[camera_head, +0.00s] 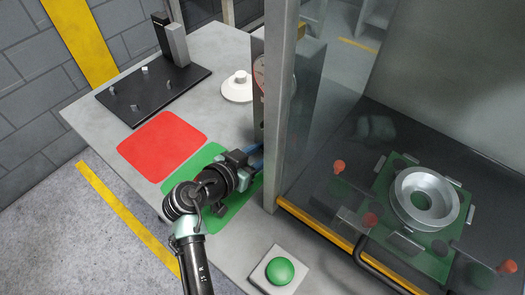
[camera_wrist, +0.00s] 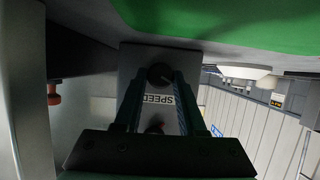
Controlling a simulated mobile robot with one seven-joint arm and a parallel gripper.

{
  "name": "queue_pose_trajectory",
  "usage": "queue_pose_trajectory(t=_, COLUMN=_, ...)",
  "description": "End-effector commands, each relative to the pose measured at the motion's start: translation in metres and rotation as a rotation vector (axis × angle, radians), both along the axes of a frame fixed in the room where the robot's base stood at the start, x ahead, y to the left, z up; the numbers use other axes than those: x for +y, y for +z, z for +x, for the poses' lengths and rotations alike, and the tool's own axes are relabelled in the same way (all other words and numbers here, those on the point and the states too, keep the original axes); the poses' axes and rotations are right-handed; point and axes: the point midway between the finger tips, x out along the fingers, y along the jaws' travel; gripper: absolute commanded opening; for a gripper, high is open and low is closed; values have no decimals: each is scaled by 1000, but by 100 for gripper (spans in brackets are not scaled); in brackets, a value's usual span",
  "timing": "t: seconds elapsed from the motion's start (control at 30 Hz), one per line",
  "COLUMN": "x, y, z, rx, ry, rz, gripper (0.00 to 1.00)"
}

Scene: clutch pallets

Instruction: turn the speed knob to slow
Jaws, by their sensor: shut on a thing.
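The speed knob (camera_wrist: 161,76) is a dark round knob on a grey panel (camera_wrist: 150,55) in the wrist view. A white label reading SPEED (camera_wrist: 158,99) is beside it, upside down in the picture. My gripper (camera_wrist: 160,80) has its two fingers on either side of the knob and is shut on it. The knob's pointer and the setting marks are too dark and small to read. In the head view my gripper (camera_head: 256,160) reaches toward the grey control box (camera_head: 258,100), partly behind a metal post, and the knob is hidden there.
The metal post (camera_head: 279,110) and clear guard of the press cell stand close right of my gripper. A green button (camera_head: 280,271) sits in front. Red (camera_head: 160,145) and green (camera_head: 205,160) mats, a dark pegged board (camera_head: 150,95) and a white disc (camera_head: 238,92) are on the table.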

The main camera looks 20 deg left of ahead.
Motion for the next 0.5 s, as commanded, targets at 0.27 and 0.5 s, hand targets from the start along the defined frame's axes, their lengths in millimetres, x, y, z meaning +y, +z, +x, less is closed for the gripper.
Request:
queue_pose_trajectory(t=0.27, x=2, y=-1, z=1, rx=49, ry=1, rz=-120, gripper=0)
queue_pose_trajectory(t=0.5, x=4, y=-2, z=2, rx=129, ry=0, rz=-314, gripper=0)
